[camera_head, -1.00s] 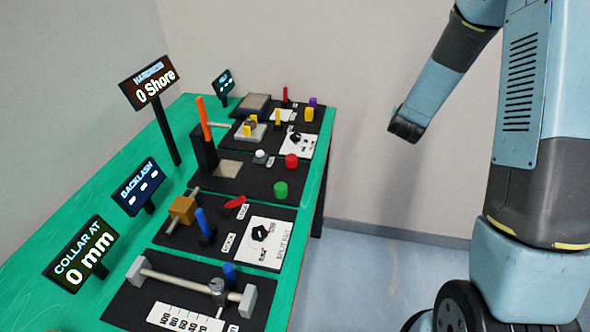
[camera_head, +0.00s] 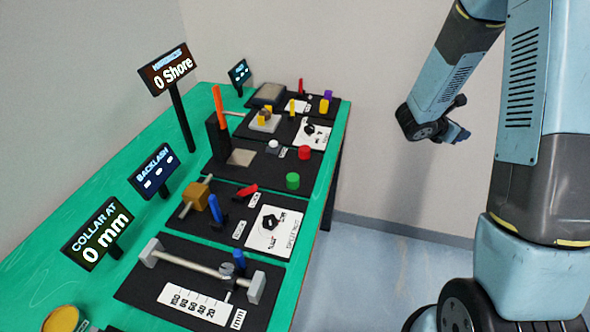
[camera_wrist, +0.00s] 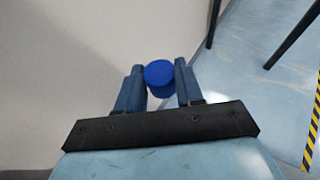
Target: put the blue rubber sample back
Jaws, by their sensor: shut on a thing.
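My gripper (camera_wrist: 158,70) is shut on the blue rubber sample (camera_wrist: 158,73), a short blue cylinder between the two fingers in the wrist view. In the head view my gripper (camera_head: 461,119) is in the air to the right of the table, in front of the wall. I cannot make out the sample there. On the table, the hardness station has a black block with an orange lever (camera_head: 218,106) and a light square plate (camera_head: 241,157). A red cylinder (camera_head: 304,152) and a green cylinder (camera_head: 292,181) stand at its right edge. The hardness display (camera_head: 171,71) reads 0 Shore.
The green table (camera_head: 105,175) carries several black stations with levers, knobs and upright displays. The collar rail (camera_head: 195,262) is nearest, and the backlash station (camera_head: 209,194) lies behind it. Open floor (camera_head: 365,268) lies right of the table.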

